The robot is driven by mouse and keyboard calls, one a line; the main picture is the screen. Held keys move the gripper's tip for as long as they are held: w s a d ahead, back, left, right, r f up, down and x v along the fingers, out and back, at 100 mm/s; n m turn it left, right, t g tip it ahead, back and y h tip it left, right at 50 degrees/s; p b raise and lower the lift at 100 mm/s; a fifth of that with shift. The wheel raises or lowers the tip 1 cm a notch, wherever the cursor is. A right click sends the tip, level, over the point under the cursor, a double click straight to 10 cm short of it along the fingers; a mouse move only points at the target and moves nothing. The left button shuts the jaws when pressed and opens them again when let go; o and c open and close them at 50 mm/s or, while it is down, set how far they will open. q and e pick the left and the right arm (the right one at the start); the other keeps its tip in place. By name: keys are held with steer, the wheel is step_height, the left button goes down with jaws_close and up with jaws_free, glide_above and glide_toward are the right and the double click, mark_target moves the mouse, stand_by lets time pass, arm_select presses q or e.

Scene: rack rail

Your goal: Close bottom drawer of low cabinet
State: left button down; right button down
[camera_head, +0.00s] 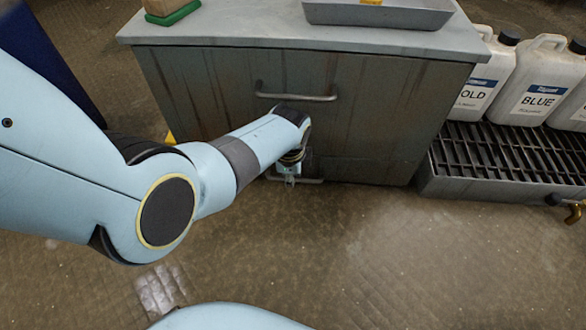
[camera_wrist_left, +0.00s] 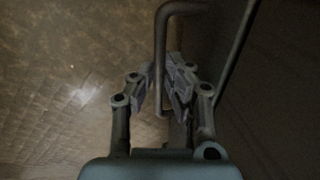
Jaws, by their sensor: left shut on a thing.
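The low cabinet (camera_head: 370,120) is grey, stained metal with a pale top. Its upper handle (camera_head: 298,97) is a horizontal bar across the front. The bottom drawer's handle (camera_head: 312,181) shows low on the front, partly hidden by my left arm. My left gripper (camera_head: 290,178) is at this lower handle. In the left wrist view the handle bar (camera_wrist_left: 161,45) runs between the fingers of my left gripper (camera_wrist_left: 163,88), which are shut on it. No clear gap shows around the bottom drawer in the head view, so how far out it stands I cannot tell. My right gripper is not in view.
A grey tray (camera_head: 380,14) and a green-based block (camera_head: 172,12) are on the cabinet top. Right of the cabinet, white jugs (camera_head: 535,85), one labelled BLUE, stand by a black grate (camera_head: 510,152) with a brass tap (camera_head: 575,210). The floor in front is clear.

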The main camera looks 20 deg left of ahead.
arm_select(q)
steer(key=shift+w+r, duration=0.1)
steer(key=shift+w, duration=0.15)
steer(key=c, duration=1.4)
jaws_free()
steer(key=shift+w, duration=0.1)
steer(key=shift+r, duration=0.25)
steer(key=r, duration=0.2)
steer(key=s+r, duration=0.1)
steer(key=r, duration=0.3)
steer(key=shift+s+d+r, duration=0.15)
steer(key=shift+s+r, duration=0.15)
steer(key=shift+r, duration=0.05)
